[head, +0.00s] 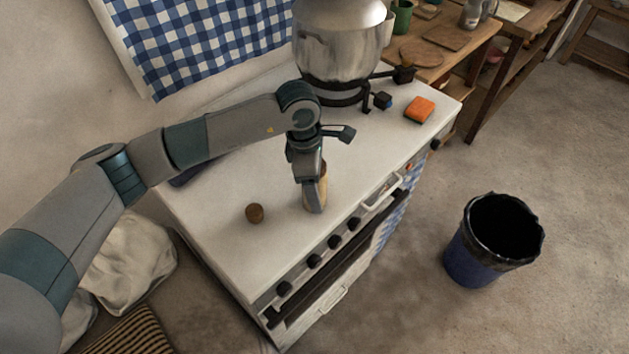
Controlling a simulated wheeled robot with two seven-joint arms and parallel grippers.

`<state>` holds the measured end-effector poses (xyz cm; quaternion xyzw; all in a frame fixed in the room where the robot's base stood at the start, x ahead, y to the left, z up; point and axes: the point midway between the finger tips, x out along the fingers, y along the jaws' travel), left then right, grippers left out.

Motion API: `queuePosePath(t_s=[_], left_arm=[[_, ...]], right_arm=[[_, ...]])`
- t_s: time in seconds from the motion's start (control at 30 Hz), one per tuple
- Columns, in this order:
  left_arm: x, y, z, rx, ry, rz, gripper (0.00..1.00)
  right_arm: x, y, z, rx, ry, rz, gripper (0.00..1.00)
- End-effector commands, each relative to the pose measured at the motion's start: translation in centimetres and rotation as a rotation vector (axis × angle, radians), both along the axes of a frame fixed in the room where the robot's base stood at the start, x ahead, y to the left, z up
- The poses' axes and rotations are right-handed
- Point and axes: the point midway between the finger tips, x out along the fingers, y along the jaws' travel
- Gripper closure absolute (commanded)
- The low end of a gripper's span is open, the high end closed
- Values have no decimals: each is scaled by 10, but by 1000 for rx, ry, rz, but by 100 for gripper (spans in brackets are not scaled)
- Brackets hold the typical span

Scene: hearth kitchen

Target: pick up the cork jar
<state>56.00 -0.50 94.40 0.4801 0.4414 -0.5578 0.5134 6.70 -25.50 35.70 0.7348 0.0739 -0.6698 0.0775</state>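A tan, upright cylinder that looks like the cork jar (307,201) stands on the white stove top, near its front edge. My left gripper (315,194) points down at it, with one finger in front of the jar. The other finger is hidden, so I cannot tell whether the gripper is closed on it. A small brown cork-like piece (254,213) lies on the stove top to the left, apart from the jar. My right gripper is not in view.
A large metal pot (339,40) stands on a burner behind the gripper. An orange sponge (419,109) lies at the stove's right. A dark object (190,177) is partly hidden behind my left arm. A lined bin (492,240) stands on the floor.

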Motion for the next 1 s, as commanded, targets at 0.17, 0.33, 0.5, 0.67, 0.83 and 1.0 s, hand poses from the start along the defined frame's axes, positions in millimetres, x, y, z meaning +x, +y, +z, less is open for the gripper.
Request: queuePosePath(t_s=[0.17, 0.33, 0.5, 0.67, 0.83, 1.0], left_arm=[[0, 0, -1, 0, 0, 0, 32], [0, 0, 0, 0, 0, 0, 32], [0, 0, 0, 0, 0, 1, 53], [0, 0, 0, 0, 0, 1, 90], [0, 0, 1, -1, -1, 1, 90], [1, 0, 3, -1, -1, 1, 90]], right_arm=[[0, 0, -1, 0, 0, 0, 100], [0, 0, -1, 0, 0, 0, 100], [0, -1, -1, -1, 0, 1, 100], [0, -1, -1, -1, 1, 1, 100], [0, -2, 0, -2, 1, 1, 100], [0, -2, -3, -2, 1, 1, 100]])
